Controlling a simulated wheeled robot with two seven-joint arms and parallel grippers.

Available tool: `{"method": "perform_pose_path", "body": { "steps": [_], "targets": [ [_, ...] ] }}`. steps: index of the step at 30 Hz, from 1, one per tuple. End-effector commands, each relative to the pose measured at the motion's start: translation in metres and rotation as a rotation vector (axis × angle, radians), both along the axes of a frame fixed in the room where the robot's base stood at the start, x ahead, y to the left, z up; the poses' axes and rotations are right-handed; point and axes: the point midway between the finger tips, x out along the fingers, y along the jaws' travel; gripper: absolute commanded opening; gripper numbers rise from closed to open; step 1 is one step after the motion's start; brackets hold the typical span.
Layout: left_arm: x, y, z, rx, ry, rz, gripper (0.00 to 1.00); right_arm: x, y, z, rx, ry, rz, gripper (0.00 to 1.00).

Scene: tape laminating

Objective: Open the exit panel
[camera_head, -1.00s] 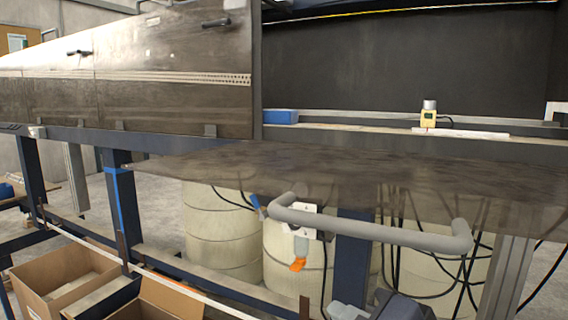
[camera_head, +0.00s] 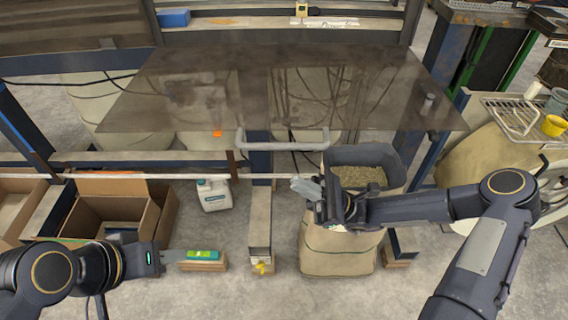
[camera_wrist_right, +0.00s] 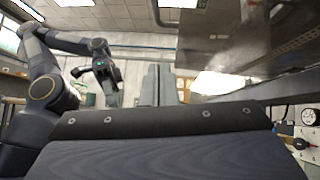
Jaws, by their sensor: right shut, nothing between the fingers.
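The exit panel (camera_head: 200,85) is a dark, see-through sheet with a pale grey bar handle (camera_head: 283,141) at its near edge. In the head view it lies folded out towards me, about level, below the machine's opening. My right gripper (camera_head: 302,187) is shut and empty, below and slightly right of the handle in the picture, and apart from it. Its pale fingers also show in the right wrist view (camera_wrist_right: 158,86). My left gripper (camera_head: 188,257) is low at the left, away from the panel; its jaw state is unclear.
Open cardboard boxes (camera_head: 115,215) and a white jug (camera_head: 214,195) stand on the floor at left. A dark bin of pellets (camera_head: 362,175) above a tan sack (camera_head: 335,250) is beside my right gripper. A wire rack (camera_head: 515,115) stands at right.

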Motion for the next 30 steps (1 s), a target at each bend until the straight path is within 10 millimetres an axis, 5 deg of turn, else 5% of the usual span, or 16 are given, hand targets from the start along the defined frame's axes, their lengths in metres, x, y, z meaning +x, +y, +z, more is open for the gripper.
{"method": "perform_pose_path", "body": {
  "steps": [13, 21, 30],
  "targets": [
    [0.000, 0.000, 0.019, 0.000, 0.000, 0.000, 0.36, -0.013, 0.066, 0.066, -0.004, -0.005, 0.009, 0.00],
    [0.000, 0.000, 0.028, 0.000, 0.000, 0.000, 0.36, -0.017, 0.063, 0.097, -0.006, -0.004, 0.003, 0.00],
    [0.000, 0.000, 0.028, 0.000, 0.000, 0.000, 0.36, -0.018, 0.063, 0.100, -0.006, -0.004, 0.004, 0.00]
  ]
}}
